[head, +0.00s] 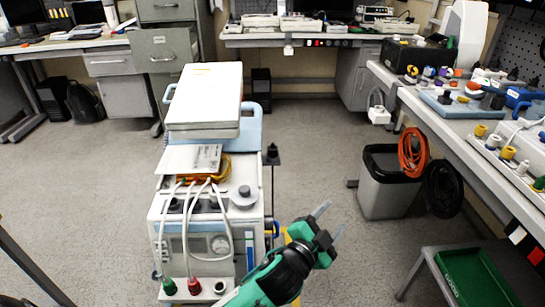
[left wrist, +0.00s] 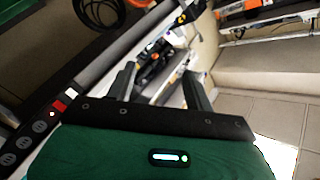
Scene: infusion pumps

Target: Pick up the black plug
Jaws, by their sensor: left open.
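No black plug can be singled out for certain. Dark round caps (head: 175,204) sit on top of the blue and white pump machine (head: 195,240) in the middle of the head view, and a small black piece (head: 272,152) tops the post at its right side. My left gripper (head: 329,221) is right of the machine, apart from it, with its two fingers spread and nothing between them. In the left wrist view its open fingers (left wrist: 160,82) frame a cluttered background with dark items, too unclear to name. My right gripper is not in view.
A workbench (head: 450,130) with connectors and cases runs along the right. An orange coil (head: 412,152) and a black coil (head: 442,188) hang from it by a grey bin (head: 388,190). Floor between machine and bin is clear.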

